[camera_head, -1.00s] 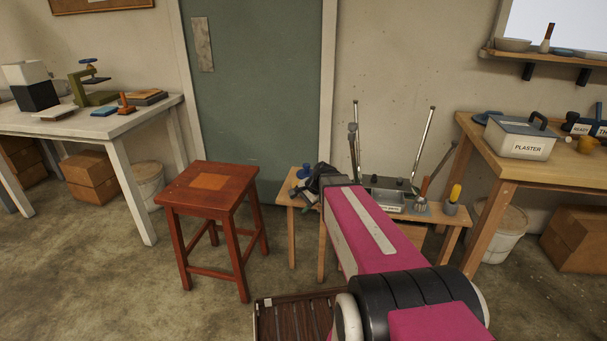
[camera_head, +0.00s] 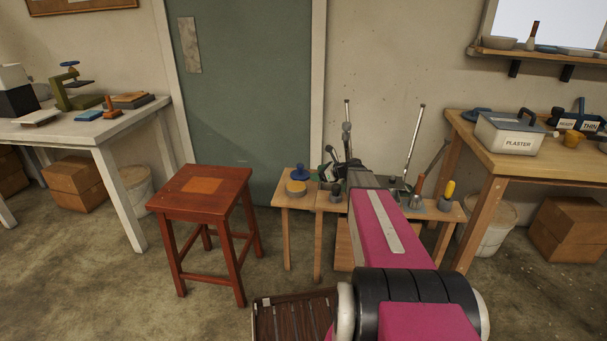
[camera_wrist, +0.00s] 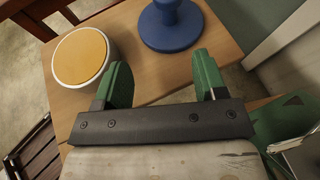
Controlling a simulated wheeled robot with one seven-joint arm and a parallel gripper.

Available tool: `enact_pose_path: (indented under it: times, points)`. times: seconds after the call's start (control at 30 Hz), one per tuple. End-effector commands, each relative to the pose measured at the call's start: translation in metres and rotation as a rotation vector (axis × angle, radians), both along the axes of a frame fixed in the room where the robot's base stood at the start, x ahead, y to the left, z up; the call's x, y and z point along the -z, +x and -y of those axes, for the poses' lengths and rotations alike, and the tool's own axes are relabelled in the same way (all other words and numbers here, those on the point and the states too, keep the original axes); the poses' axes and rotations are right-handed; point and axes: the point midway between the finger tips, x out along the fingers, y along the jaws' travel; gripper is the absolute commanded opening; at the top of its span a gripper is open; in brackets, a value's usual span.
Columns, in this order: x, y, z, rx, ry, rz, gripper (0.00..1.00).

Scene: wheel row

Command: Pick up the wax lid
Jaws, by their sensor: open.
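A blue lid with a round knob, which I take to be the wax lid (camera_wrist: 171,30), lies on the small wooden table (camera_wrist: 150,88) in the wrist view. It also shows at the table's left end in the head view (camera_head: 301,174). Beside it is a pale round pot with a yellow-orange top (camera_wrist: 80,57), also in the head view (camera_head: 296,188). My gripper (camera_wrist: 161,76) has green fingers, spread apart with nothing between them. The lid is just beyond the fingertips in the wrist view, apart from them. In the head view my arm partly hides the gripper.
Upright metal rods (camera_head: 415,143) and a yellow-handled tool (camera_head: 447,190) stand on the small table's right side. A red-brown stool (camera_head: 201,199) is to its left. The right-hand table holds a plaster box (camera_head: 516,134) and another blue object (camera_head: 477,114).

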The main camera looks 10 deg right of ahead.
Motion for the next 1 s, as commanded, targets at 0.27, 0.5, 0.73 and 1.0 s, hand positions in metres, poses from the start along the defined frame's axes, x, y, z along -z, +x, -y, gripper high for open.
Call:
enact_pose_path:
  times: [0.27,0.5,0.73,1.0]
  points:
    - [0.006,0.009,0.005,0.030,0.043,-0.025,0.65]
    - [0.006,0.034,-0.024,0.028,0.041,-0.023,0.65]
    - [0.006,0.049,-0.043,0.030,0.040,-0.024,0.65]
    - [0.006,0.066,-0.063,0.027,0.039,-0.023,0.65]
